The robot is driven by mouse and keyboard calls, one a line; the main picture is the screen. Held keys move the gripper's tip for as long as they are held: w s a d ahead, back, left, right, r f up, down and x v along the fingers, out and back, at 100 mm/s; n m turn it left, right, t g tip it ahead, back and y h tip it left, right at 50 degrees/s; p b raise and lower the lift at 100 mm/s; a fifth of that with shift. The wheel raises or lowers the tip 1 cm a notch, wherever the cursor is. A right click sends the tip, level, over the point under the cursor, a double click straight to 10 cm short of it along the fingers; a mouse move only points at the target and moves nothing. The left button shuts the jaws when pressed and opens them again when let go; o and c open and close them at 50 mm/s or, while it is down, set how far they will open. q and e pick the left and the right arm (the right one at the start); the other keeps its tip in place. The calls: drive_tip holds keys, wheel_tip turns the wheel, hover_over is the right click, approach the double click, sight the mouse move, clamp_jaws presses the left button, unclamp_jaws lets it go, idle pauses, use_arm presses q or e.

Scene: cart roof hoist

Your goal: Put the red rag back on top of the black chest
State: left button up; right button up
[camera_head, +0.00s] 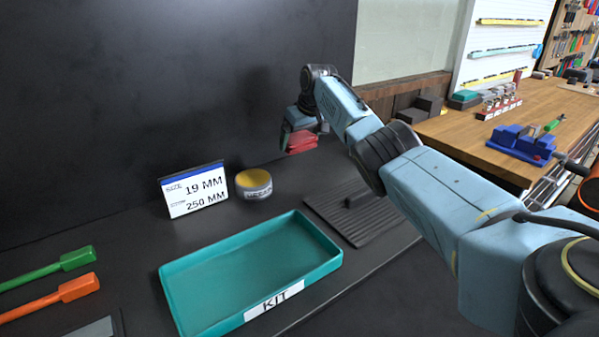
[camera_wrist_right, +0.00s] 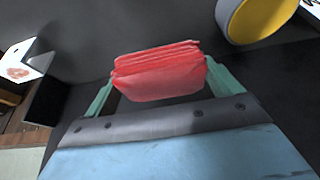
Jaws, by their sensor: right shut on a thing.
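The red rag (camera_head: 300,141) is a folded, layered bundle held in the air by my right gripper (camera_head: 298,130). In the right wrist view the rag (camera_wrist_right: 160,72) sits between the two green fingers of the gripper (camera_wrist_right: 160,85), which press it from both sides. It hangs above the dark worktop, near the dark back wall. I cannot tell for sure which dark thing is the black chest; a small dark stepped block (camera_head: 424,106) stands at the wooden bench's near end. My left gripper is not in view.
A teal KIT tray (camera_head: 330,268), a size sign (camera_head: 195,190), a yellow-topped tin (camera_head: 253,184) and a ribbed mat (camera_head: 340,215) are on the dark worktop. Green (camera_head: 50,267) and orange (camera_head: 50,296) tools lie at left. A wooden bench (camera_head: 450,130) with a blue vise (camera_head: 518,143) stands right.

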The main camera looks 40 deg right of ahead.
sight(297, 174)
wheel_tip(297, 174, down, 9)
drive_tip(key=shift+r+b, duration=0.1)
drive_tip(key=shift+b, duration=0.35)
drive_tip(key=shift+f, duration=0.25)
drive_tip(key=o, duration=0.6)
drive_tip(key=shift+r, duration=0.1)
drive_tip(key=shift+s+r, duration=0.1)
drive_tip(key=shift+r, duration=0.35)
drive_tip(key=p+v, duration=0.2)
drive_tip(key=v, duration=0.9)
drive_tip(key=shift+a+r+p, duration=0.1)
drive_tip(key=shift+r+p, duration=0.05)
drive_tip(key=shift+p, duration=0.15)
